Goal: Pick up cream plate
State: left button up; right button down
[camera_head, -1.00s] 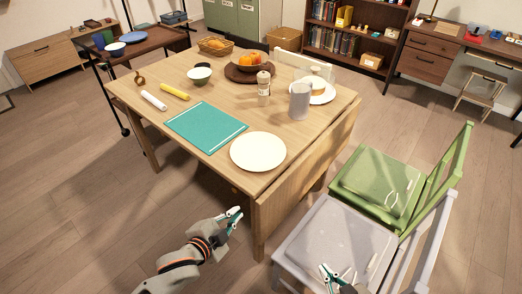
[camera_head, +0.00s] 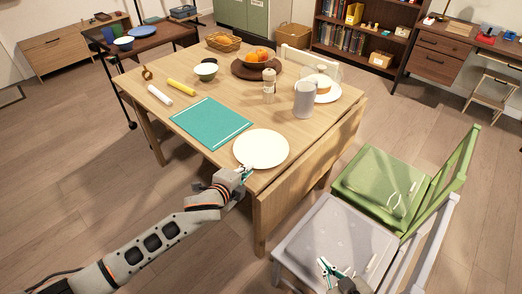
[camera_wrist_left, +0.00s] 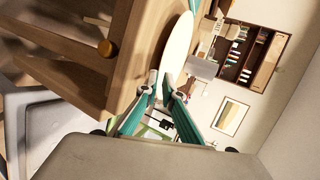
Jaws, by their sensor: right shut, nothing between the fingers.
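The cream plate (camera_head: 262,147) lies on the near corner of the wooden table (camera_head: 215,88). My left gripper (camera_head: 246,173) is at the plate's near rim, low at the table edge. In the left wrist view the plate (camera_wrist_left: 177,45) shows nearly edge-on, and its rim runs down between the two fingertips (camera_wrist_left: 160,82). I cannot tell whether the fingers press on the rim or stand just clear of it. My right gripper (camera_head: 335,272) is shut and empty, above the grey chair at the bottom.
A teal mat (camera_head: 210,123) lies left of the plate. A grey pitcher (camera_head: 305,100), a shaker (camera_head: 269,85) and another plate with food (camera_head: 330,93) stand behind it. A grey chair (camera_head: 320,235) and a green chair (camera_head: 385,185) are to the right.

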pick_arm(q)
jog(key=shift+x, duration=1.25)
grip_shut()
jog(key=shift+r, duration=0.1)
